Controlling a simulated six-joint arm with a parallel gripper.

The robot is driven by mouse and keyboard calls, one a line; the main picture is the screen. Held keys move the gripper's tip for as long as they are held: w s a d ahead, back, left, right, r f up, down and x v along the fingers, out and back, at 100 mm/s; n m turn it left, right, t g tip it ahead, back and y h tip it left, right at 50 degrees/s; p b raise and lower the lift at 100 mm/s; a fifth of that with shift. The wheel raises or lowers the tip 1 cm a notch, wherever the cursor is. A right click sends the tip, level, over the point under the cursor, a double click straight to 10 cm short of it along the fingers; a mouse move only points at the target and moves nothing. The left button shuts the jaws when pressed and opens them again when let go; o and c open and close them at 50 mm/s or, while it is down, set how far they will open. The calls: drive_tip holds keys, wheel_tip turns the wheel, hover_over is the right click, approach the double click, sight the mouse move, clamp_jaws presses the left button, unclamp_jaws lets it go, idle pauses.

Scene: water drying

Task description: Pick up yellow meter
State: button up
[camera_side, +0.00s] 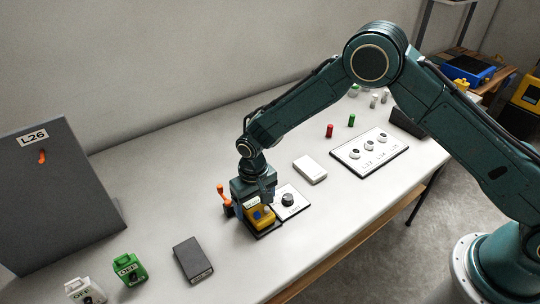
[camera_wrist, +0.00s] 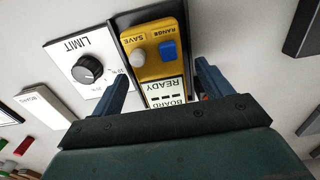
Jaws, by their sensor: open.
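The yellow meter (camera_side: 258,217) sits on a dark base (camera_side: 268,233) on the white table, beside a LIMIT dial plate. In the wrist view the meter (camera_wrist: 148,65) shows a grey SAVE button, a blue RANGE button and a display reading "BOARD READY". My gripper (camera_side: 256,203) is right above the meter, pointing down. In the wrist view its open fingers (camera_wrist: 163,82) stand on either side of the meter's display end.
The LIMIT plate (camera_wrist: 70,48) with a black knob lies close beside the meter. An orange-handled item (camera_side: 224,199) stands just left of my gripper.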

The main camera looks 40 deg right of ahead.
sight(255, 206)
drive_tip(key=shift+c, duration=0.5)
drive_tip(key=c, duration=1.1)
drive_tip(key=shift+r, duration=0.1)
drive_tip(key=shift+c, duration=0.2)
wheel_tip(255, 206, up, 20)
